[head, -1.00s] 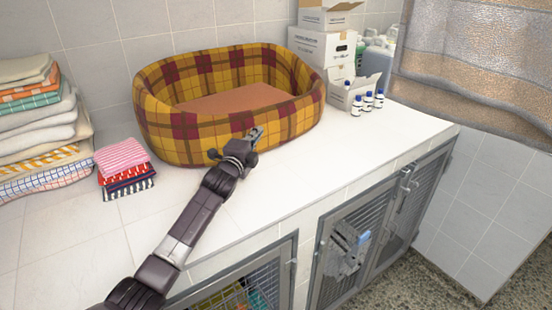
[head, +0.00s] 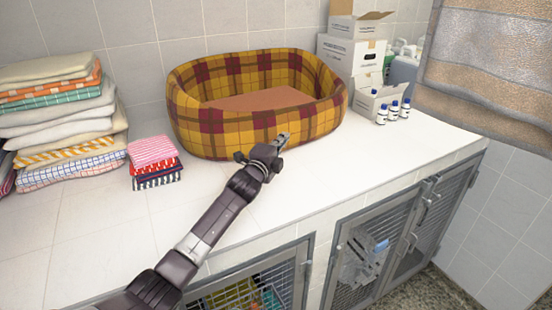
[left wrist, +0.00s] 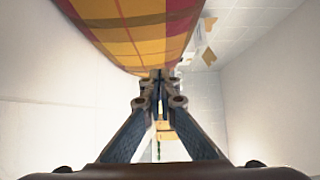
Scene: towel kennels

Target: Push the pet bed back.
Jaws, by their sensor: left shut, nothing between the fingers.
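The pet bed (head: 212,132) is oval, with yellow, brown and dark red plaid walls and a reddish-brown cushion. It stands upright on the white tiled counter (head: 110,235), near the back wall. My left gripper (head: 283,138) is shut and empty, low at the front right of the bed's outer wall. In the left wrist view, the closed fingertips (left wrist: 160,76) meet the lower edge of the plaid wall (left wrist: 130,30). I cannot tell whether they touch it. My right gripper is not in view.
A tall stack of folded towels (head: 60,110) and a small pile of cloths (head: 153,152) lie left of the bed. Cardboard boxes (head: 350,55) and small bottles (head: 394,108) stand at its right. The counter's front is clear above wire-door kennels (head: 375,250).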

